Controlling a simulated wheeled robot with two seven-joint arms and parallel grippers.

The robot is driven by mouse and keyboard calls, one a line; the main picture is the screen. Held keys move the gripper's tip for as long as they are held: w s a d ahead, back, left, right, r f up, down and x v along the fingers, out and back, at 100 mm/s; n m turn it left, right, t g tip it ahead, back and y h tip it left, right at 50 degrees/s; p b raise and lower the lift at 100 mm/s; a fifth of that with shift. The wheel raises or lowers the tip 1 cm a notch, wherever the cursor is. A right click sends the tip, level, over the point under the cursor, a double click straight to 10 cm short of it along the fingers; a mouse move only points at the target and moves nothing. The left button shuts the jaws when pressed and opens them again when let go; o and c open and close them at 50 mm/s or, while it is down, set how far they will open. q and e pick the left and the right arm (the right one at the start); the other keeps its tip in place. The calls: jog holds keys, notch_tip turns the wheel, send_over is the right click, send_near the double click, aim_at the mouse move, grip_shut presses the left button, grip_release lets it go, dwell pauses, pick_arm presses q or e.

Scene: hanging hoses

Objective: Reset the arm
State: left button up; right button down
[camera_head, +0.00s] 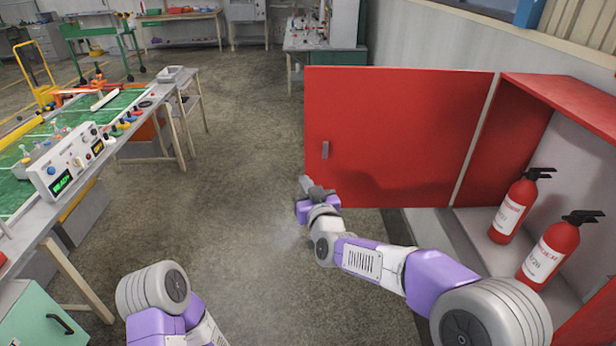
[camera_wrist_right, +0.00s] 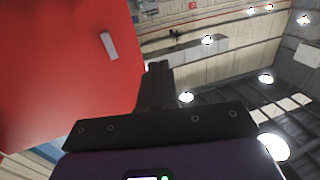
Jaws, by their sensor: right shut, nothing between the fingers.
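My right arm (camera_head: 375,258) reaches forward from the lower right in the head view. In the right wrist view the gripper's dark fingers (camera_wrist_right: 157,82) are together and empty. The red door (camera_wrist_right: 60,70) and its handle (camera_wrist_right: 109,46) show to their left, apart from the fingers. My left arm (camera_head: 160,300) shows only in part at the bottom of the head view; its gripper is out of view.
The red cabinet (camera_head: 570,95) at the right holds two fire extinguishers (camera_head: 515,208) (camera_head: 550,252). A workbench (camera_head: 105,130) with a control box (camera_head: 72,160) stands at the left. Open floor (camera_head: 235,180) lies between the bench and the door. More benches stand at the back.

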jog(key=s+d+f+m+g+h+p, duration=0.1)
jog(key=s+d+f+g, duration=0.2)
jog(key=f, duration=0.7)
jog(key=s+d+f+m+g+h, duration=0.1)
jog(key=s+d+f+g, duration=0.25)
jog(key=f, duration=0.65)
jog(key=s+d+f+m+g+h+p, duration=0.1)
jog(key=s+d+f+g, duration=0.2)
jog(key=f, duration=0.8)
jog(key=s+d+f+m+g, duration=0.1)
jog(key=s+f, duration=0.3)
jog(key=s, duration=0.4)
jog(key=s+d+f+m+g+p, duration=0.1)
jog(key=s+f+g, duration=0.2)
jog(key=s, duration=0.6)
jog(key=s+d+f+m+g+y, duration=0.1)
jog(key=s+d+f+g, duration=0.1)
jog(key=s+f, duration=0.3)
jog(key=s+g, duration=0.1)
jog(key=s, duration=0.3)
jog(key=shift+m+p, duration=0.3)
jog(key=shift+p, duration=0.1)
